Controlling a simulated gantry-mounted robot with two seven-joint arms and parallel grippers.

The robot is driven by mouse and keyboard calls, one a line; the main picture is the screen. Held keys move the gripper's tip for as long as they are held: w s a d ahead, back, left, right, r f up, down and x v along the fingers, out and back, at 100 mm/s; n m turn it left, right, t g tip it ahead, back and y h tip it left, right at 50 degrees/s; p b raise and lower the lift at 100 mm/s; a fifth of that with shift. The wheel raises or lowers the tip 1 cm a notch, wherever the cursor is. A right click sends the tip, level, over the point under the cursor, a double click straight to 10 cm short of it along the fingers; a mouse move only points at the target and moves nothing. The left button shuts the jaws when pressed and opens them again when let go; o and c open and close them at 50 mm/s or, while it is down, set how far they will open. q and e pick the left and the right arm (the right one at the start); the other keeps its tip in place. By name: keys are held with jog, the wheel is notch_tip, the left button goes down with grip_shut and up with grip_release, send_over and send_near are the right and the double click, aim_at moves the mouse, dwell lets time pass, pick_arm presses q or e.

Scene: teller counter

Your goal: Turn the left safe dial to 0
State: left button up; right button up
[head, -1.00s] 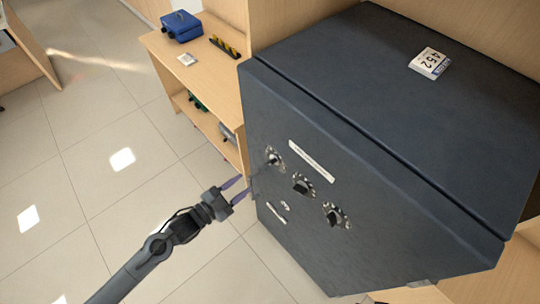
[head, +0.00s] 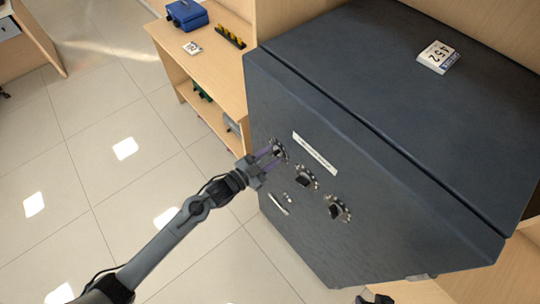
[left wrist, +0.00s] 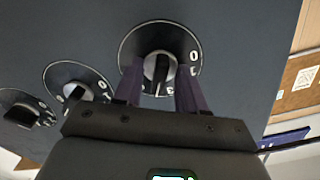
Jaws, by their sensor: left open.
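The dark safe (head: 340,220) has a row of three round dials with pale markings on its front. The left dial (head: 277,144) is the one nearest the wooden shelf. My left gripper (head: 272,154) is at this dial, open, its purple fingers pointing at the safe front. In the left wrist view, the same dial (left wrist: 157,31) lies ahead, with the dark knob (left wrist: 156,66) between the open fingertips (left wrist: 160,72). Contact with the knob cannot be told. A 0 shows at the dial's right side and a 3 below it. My right gripper is not clearly in view.
The middle dial (head: 305,182) and the right dial (head: 337,209) sit close beside the left one. A small handle (head: 281,204) is below them. A white label strip (head: 314,152) is above. A wooden shelf (head: 213,62) with a blue box (head: 187,15) adjoins the safe.

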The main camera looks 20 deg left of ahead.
pick_arm(q)
jog(key=shift+c, duration=0.3)
grip_shut()
